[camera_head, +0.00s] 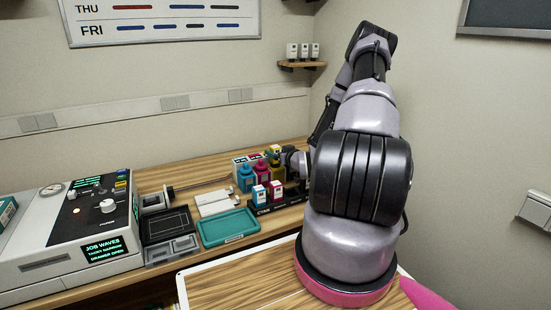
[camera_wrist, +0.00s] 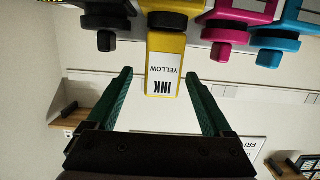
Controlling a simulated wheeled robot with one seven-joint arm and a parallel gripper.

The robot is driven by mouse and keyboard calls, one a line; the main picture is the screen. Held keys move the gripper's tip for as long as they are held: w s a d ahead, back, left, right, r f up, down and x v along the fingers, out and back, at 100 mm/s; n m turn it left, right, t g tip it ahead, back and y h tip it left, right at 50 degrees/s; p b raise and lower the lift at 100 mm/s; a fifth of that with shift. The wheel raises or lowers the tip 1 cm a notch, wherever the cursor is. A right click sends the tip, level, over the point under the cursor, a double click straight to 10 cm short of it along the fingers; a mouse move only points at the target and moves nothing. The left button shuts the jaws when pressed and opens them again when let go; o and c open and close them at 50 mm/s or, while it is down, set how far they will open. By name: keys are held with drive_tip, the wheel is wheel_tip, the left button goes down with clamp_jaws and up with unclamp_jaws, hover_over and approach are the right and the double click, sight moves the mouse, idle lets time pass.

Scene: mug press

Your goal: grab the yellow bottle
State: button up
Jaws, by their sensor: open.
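I cannot tell whether the fingers reach the bottle's depth.
A magenta bottle (camera_head: 261,170) and a cyan bottle (camera_head: 245,179) stand left of the yellow one. Small labelled cartridges (camera_head: 259,194) stand in front. A teal tray (camera_head: 229,227) and a press machine (camera_head: 70,235) are further left. A wall shelf (camera_head: 302,65) hangs behind.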

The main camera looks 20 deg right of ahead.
drive_tip(key=w, duration=0.2)
drive_tip(key=w+f, duration=0.1)
drive_tip(key=w, duration=0.1)
drive_tip(key=shift+w+a+f, duration=0.15)
drive_tip(key=shift+w+a, duration=0.05)
drive_tip(key=shift+w, duration=0.15)
clamp_jaws()
drive_tip(key=shift+r, duration=0.2)
